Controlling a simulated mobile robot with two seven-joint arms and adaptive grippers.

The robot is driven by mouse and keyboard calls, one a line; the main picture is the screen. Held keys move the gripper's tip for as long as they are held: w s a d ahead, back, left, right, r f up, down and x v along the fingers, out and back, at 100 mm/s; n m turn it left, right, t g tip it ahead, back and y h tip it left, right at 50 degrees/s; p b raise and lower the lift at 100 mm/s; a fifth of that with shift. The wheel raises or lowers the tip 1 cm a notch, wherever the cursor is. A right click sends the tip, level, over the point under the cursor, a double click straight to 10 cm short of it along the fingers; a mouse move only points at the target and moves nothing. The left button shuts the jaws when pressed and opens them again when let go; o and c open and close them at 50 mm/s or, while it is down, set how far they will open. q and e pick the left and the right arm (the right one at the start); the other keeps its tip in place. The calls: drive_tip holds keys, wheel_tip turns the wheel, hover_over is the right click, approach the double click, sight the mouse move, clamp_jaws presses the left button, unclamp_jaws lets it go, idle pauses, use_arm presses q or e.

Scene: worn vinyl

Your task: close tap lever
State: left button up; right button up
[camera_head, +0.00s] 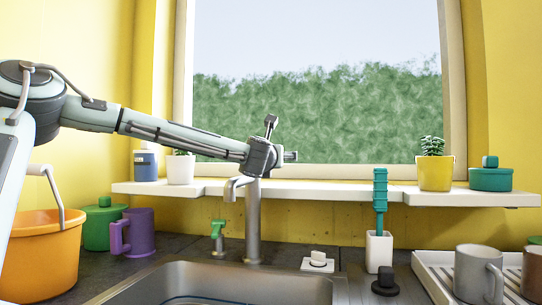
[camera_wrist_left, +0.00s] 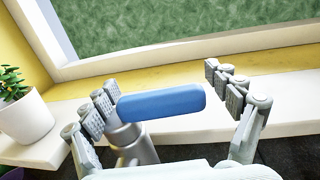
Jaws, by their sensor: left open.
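The tap (camera_head: 253,225) is a grey metal column behind the sink, its spout (camera_head: 238,187) bent to the left. My left gripper (camera_head: 277,143) is at the top of the tap and hides the lever in the head view. In the left wrist view the blue tap lever (camera_wrist_left: 162,102) lies between the spread fingers of my left gripper (camera_wrist_left: 160,88). The lever is nearer the left-hand finger; I cannot tell whether they touch. The grey tap body (camera_wrist_left: 133,142) shows below the lever. My right gripper is not in view.
A white window shelf (camera_head: 330,190) runs just behind the tap, with a white plant pot (camera_head: 181,169) left of it. A green-topped dispenser (camera_head: 218,238) and a white brush holder (camera_head: 379,252) flank the tap. The sink (camera_head: 190,270) is in front.

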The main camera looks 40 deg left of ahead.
use_arm(q)
drive_tip(key=shift+w+a, duration=0.3)
drive_tip(key=shift+w, duration=0.1)
drive_tip(key=shift+c, duration=0.6)
drive_tip(key=c, duration=1.8)
